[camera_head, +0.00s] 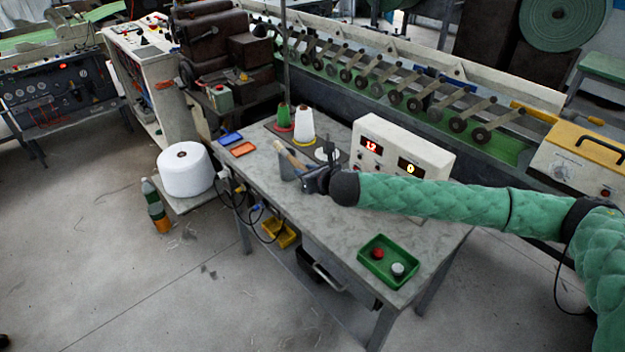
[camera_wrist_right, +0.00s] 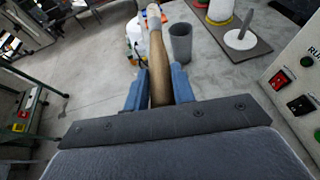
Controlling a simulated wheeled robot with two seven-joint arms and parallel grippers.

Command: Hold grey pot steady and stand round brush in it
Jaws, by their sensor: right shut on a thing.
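My right gripper (camera_head: 308,178) is over the grey table, shut on the round brush (camera_head: 290,155). In the right wrist view, the brush's wooden handle (camera_wrist_right: 159,75) sits between the blue fingers (camera_wrist_right: 160,90); its pale end points away from the gripper. The grey pot (camera_wrist_right: 181,42) stands upright on the table, just right of the brush in that view. The brush appears beside the pot, not inside it. In the head view, the grey pot (camera_head: 286,168) is partly hidden by the brush and gripper. My left gripper is not in view.
A dark mat (camera_wrist_right: 255,48) with spools lies behind the pot. A white control box (camera_head: 400,150) stands at the table's back. A green tray (camera_head: 366,272) with two knobs is at the near right.

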